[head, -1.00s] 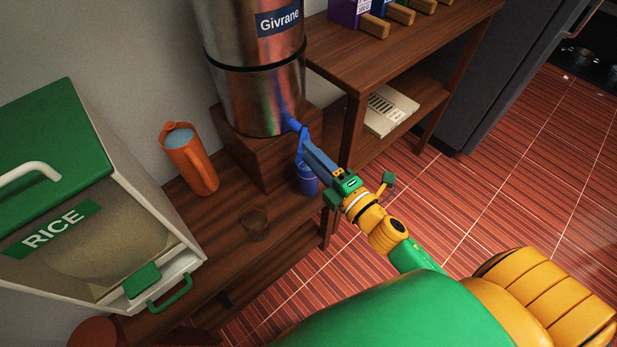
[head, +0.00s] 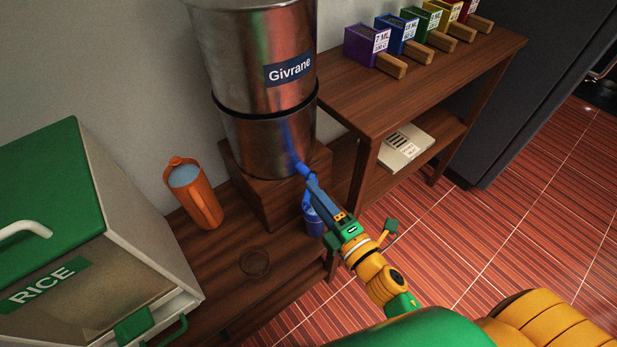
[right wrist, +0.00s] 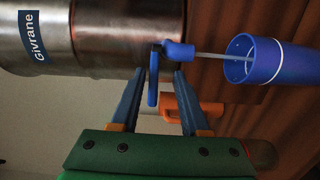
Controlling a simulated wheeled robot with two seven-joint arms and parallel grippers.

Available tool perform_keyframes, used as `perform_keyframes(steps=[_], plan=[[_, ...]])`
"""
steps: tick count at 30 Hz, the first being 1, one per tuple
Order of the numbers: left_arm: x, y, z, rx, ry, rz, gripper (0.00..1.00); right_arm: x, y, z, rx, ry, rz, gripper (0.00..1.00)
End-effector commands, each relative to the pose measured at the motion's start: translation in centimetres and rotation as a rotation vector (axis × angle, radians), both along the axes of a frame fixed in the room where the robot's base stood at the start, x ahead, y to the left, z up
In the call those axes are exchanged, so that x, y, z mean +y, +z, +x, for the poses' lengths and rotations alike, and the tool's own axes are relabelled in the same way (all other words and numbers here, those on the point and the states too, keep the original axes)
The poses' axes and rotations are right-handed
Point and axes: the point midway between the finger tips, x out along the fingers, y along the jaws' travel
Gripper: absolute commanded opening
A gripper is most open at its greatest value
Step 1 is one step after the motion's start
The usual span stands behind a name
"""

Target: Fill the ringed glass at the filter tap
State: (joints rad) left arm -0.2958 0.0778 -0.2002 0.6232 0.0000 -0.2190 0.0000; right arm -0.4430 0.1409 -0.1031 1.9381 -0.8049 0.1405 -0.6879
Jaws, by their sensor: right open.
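The ringed glass, a blue cup with a pale band (right wrist: 282,62), stands below the filter tap; in the head view it (head: 314,224) is partly hidden by my right gripper. The blue tap (right wrist: 178,50) sits low on the steel filter (head: 268,135) marked Givrane. In the right wrist view a thin pale stream (right wrist: 212,55) runs from the spout into the cup's mouth. The water level inside cannot be seen. My right gripper (right wrist: 159,74) is open, its fingers on either side of the tap's blue lever (right wrist: 152,92). My left gripper is out of view.
A rice bin (head: 120,235) fills the left. A shelf (head: 425,80) with several coloured boxes stands at the right.

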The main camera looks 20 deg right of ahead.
Motion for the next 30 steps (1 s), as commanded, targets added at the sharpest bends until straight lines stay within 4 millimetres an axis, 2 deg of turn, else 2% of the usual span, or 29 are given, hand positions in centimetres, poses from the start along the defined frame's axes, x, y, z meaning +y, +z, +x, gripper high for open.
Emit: perform_keyframes(steps=[3, 9, 18, 23, 30], plan=[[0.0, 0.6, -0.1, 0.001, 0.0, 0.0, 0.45, 0.6, 0.2, 2.3, -0.002, 0.001, 0.0, 0.45], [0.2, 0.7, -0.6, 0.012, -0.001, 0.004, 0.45, 1.3, 0.1, 4.8, -0.002, 0.001, 0.0, 0.45], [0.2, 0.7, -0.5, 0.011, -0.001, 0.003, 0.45, 1.4, -0.1, 5.2, 0.0, 0.001, 0.0, 0.45], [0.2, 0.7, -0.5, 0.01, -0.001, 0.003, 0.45, 1.4, -0.1, 5.2, 0.0, 0.001, 0.0, 0.02], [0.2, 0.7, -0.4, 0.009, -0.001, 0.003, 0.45, 1.4, 0.0, 5.2, 0.0, 0.001, 0.0, 0.0]])
